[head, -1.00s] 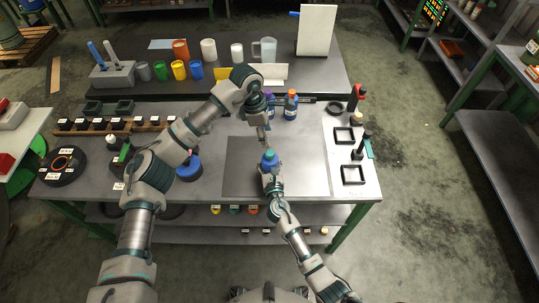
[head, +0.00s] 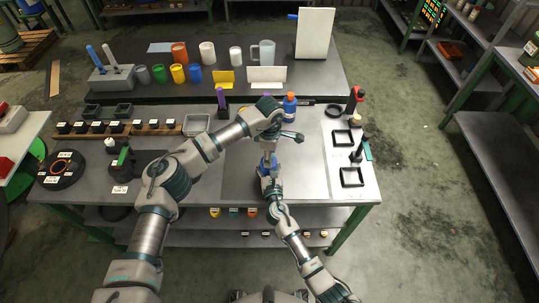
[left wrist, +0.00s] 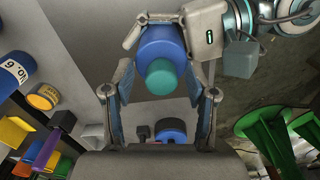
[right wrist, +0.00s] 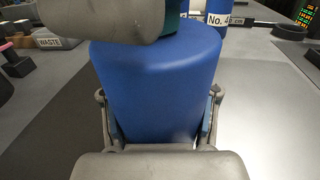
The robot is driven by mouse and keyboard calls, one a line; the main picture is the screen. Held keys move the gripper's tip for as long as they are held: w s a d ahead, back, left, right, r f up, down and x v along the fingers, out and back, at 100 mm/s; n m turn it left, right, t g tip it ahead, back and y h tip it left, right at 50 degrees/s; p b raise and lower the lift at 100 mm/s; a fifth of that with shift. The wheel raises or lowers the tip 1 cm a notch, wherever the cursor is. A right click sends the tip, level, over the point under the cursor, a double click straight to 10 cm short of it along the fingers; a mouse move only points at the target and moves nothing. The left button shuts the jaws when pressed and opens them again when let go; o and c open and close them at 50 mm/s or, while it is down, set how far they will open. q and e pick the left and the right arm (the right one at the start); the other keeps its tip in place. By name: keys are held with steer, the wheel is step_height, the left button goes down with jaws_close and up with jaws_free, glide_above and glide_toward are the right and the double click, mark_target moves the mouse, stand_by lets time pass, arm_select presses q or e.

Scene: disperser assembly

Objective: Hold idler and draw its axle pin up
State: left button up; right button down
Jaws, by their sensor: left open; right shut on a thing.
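The idler, a blue cylinder, is mostly covered by my arms in the head view; a bit of blue (head: 262,168) shows. It fills the middle of the right wrist view (right wrist: 155,85). Its teal round top, which I take to be the axle pin, faces the left wrist view (left wrist: 162,79), centred on the blue body (left wrist: 150,45). My right gripper (right wrist: 158,118) is shut on the idler, one finger on each side. My left gripper (left wrist: 162,105) is open, its fingers either side of the teal top in that view. I cannot tell whether they touch it.
A blue bottle with an orange cap (head: 290,106) stands behind my left wrist. Black square frames (head: 352,177) lie at the right of the table. A grey tray (head: 196,124) and a rack of small black parts (head: 98,127) are at the left. The grey mat (head: 305,165) is clear on its right.

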arm_select(q)
steer(key=shift+f, duration=0.15)
jaws_close()
steer(key=shift+w+r, duration=0.1)
steer(key=shift+r, duration=1.95)
arm_select(e)
steer(key=shift+f, duration=0.1)
arm_select(q)
jaws_free()
